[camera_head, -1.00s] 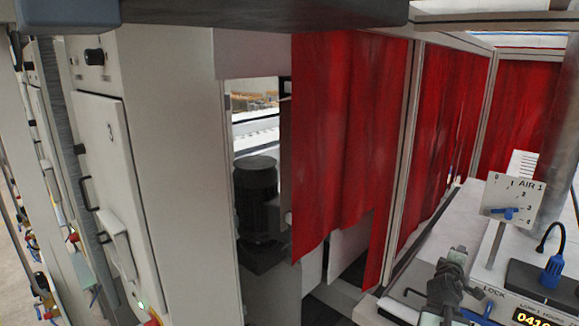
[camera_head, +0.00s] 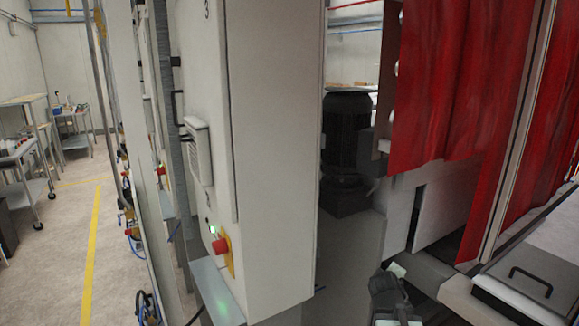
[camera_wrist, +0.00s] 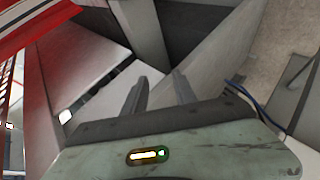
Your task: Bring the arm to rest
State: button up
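My gripper (camera_wrist: 160,80) shows in the wrist view with two dark fingers apart and nothing between them, so it is open and empty. Beyond the fingertips are grey metal panels and a dark gap, and the fingers do not visibly touch them. In the head view, part of my arm (camera_head: 392,292) shows at the bottom, right of centre, in front of the machine's lower grey panels. The fingers cannot be made out there.
A tall pale cabinet (camera_head: 272,160) with a red stop button (camera_head: 221,245) stands left of my arm. A dark motor (camera_head: 347,140) and red curtains (camera_head: 445,85) are behind. A black-handled cover (camera_head: 530,275) is at right. Open floor (camera_head: 70,235) lies far left.

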jog(key=s+a+f+m+g+y+b, duration=0.2)
jog(key=s+a+f+b, duration=0.1)
jog(key=a+f, duration=0.5)
jog(key=s+a+f+m+g+y+b, duration=0.1)
jog(key=s+a+f+g+y+b, duration=0.15)
jog(key=a+f, duration=0.55)
jog(key=s+a+f+m+g+y, duration=0.1)
jog(key=s+a+m+g, duration=0.2)
jog(key=s, duration=0.7)
jog(key=shift+s+a+f+m+g+p, duration=0.4)
jog(key=shift+m+g, duration=0.3)
jog(key=shift+g, duration=0.35)
